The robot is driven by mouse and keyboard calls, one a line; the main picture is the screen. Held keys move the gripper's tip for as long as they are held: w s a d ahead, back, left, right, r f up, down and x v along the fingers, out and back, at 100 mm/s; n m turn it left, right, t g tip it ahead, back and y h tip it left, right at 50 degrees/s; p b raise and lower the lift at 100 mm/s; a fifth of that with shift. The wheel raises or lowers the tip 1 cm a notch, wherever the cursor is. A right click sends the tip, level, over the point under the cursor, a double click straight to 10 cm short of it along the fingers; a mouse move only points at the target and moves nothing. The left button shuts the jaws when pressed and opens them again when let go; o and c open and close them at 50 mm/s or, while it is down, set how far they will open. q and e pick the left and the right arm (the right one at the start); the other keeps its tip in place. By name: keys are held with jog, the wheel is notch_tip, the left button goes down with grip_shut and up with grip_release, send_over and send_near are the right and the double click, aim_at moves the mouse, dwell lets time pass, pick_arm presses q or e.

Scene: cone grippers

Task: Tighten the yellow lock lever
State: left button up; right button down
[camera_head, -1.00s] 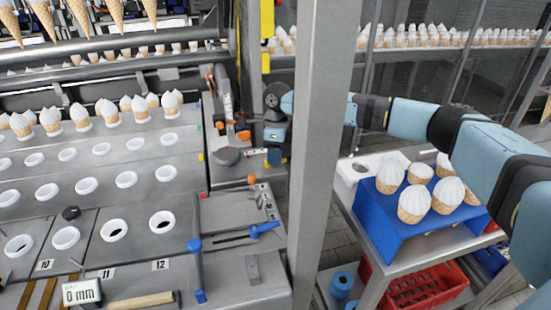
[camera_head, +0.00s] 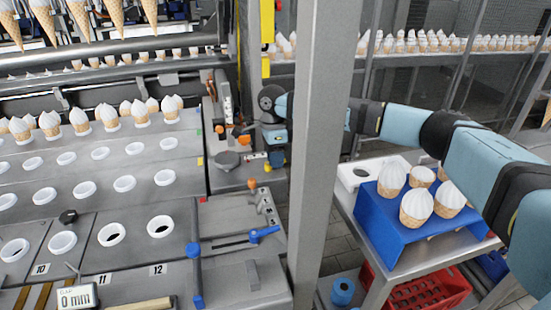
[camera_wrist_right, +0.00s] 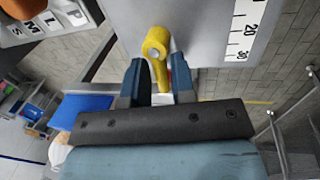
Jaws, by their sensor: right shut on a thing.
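The yellow lock lever (camera_wrist_right: 158,52) shows in the right wrist view, its round pivot end against a grey metal plate and its handle running down between my fingers. My right gripper (camera_wrist_right: 160,82) is shut on the lever's handle, with one blue finger on each side. In the head view my right gripper (camera_head: 277,158) is at the right end of the machine, just left of the grey post. My left gripper is not in view.
A grey upright post (camera_head: 322,150) stands close to my right forearm. A blue stand (camera_head: 405,225) with several cones is on a side table at right. A scale plate (camera_wrist_right: 242,30) is beside the lever. A blue-handled slider (camera_head: 262,234) lies on the machine front.

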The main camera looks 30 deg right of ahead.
jog(key=shift+r, duration=0.15)
jog(key=c, duration=1.1)
grip_release()
jog(key=w+r, duration=0.1)
jog(key=r, duration=0.8)
jog(key=w+r, duration=0.1)
jog(key=r, duration=0.3)
jog(key=shift+w+d+r, duration=0.2)
jog(key=shift+w+d, duration=0.1)
jog(key=shift+d, duration=0.05)
